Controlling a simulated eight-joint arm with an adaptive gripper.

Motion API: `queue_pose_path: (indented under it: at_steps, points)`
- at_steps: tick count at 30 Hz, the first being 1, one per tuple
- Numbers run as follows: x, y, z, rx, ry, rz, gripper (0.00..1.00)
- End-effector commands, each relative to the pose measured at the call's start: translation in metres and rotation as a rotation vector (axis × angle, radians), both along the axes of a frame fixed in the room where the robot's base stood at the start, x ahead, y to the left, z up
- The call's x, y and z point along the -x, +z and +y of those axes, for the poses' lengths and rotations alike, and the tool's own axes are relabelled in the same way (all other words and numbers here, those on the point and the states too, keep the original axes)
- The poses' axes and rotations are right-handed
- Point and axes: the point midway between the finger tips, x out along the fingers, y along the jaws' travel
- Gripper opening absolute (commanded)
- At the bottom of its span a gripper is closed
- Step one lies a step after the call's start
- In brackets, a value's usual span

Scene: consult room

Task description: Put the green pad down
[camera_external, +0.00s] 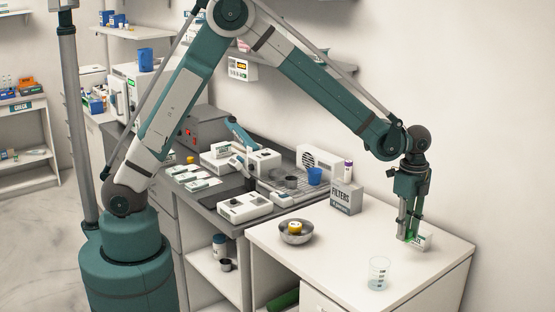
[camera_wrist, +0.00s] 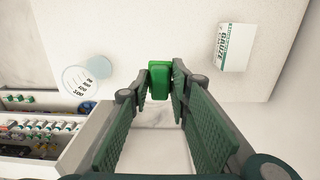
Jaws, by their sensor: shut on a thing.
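The green pad (camera_wrist: 160,79) is a small, bright green block held between the fingertips of my gripper (camera_wrist: 161,84) in the wrist view. In the external view my gripper (camera_external: 408,238) points straight down at the right part of the white counter (camera_external: 335,262). Only a bit of green shows at its fingertips there, partly hidden by the fingers. The fingertips are close to the counter top; I cannot tell whether the pad touches it. A white gauze box (camera_wrist: 236,46) stands beside the gripper, just right of it in the external view (camera_external: 425,241).
A clear beaker (camera_external: 379,273) stands front-left of the gripper; it also shows in the wrist view (camera_wrist: 82,80). A metal bowl (camera_external: 296,238) with a yellow-topped item and a filters box (camera_external: 346,197) stand farther left. The counter between bowl and beaker is clear.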

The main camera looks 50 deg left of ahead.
Motion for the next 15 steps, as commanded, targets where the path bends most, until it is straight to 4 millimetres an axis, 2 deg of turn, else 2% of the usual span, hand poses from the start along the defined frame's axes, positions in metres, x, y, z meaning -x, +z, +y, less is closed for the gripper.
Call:
queue_pose_path:
  at_steps: [15]
  points:
    - [0.0003,-0.0050,-0.0027,0.000,-0.001,0.000,0.12]
